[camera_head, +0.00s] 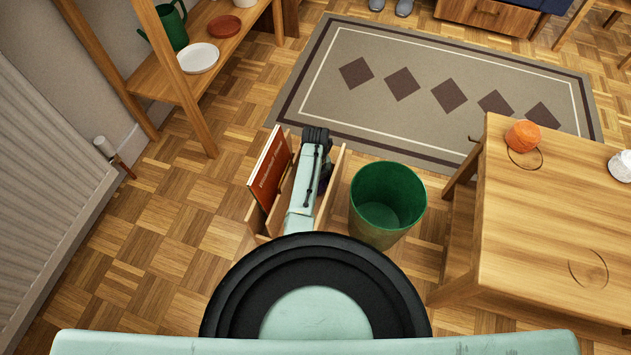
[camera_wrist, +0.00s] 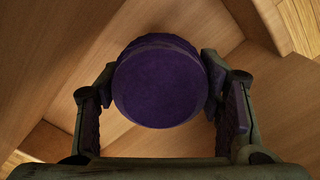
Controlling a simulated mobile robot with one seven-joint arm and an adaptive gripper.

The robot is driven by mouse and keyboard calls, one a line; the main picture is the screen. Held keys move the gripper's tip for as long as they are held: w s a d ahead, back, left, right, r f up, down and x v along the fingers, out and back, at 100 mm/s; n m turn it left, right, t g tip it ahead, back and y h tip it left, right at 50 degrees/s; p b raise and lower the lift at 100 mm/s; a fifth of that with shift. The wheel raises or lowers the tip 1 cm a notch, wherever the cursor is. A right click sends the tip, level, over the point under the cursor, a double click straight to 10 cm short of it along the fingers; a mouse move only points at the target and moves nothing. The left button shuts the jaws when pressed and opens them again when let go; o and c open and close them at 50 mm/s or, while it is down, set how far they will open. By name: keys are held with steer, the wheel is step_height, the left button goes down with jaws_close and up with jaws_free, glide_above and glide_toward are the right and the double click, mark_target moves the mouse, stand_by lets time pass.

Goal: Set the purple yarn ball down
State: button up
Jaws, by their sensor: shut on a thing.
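The purple yarn ball (camera_wrist: 157,88) is in my gripper (camera_wrist: 161,76) in the wrist view, with one dark finger on each side. It looks like a round purple thing with a flat, smooth face towards the camera. Pale wooden panels (camera_wrist: 75,85) surround it, and I cannot tell whether it touches them. In the head view my arm reaches down over a wooden rack (camera_head: 335,190) with upright sides.
A red book (camera_head: 270,170) stands in the rack's left side. A green bin (camera_head: 387,200) stands close to its right. A wooden table (camera_head: 550,225) at the right bears an orange yarn ball (camera_head: 522,136) and a white one (camera_head: 621,166).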

steer(key=shift+f, duration=0.6)
steer(key=o, duration=1)
steer(key=shift+c, duration=0.2)
steer(key=shift+r, duration=0.1)
step_height(320, 180, up, 13)
steer(key=p, duration=0.2)
steer(key=shift+p, duration=0.4)
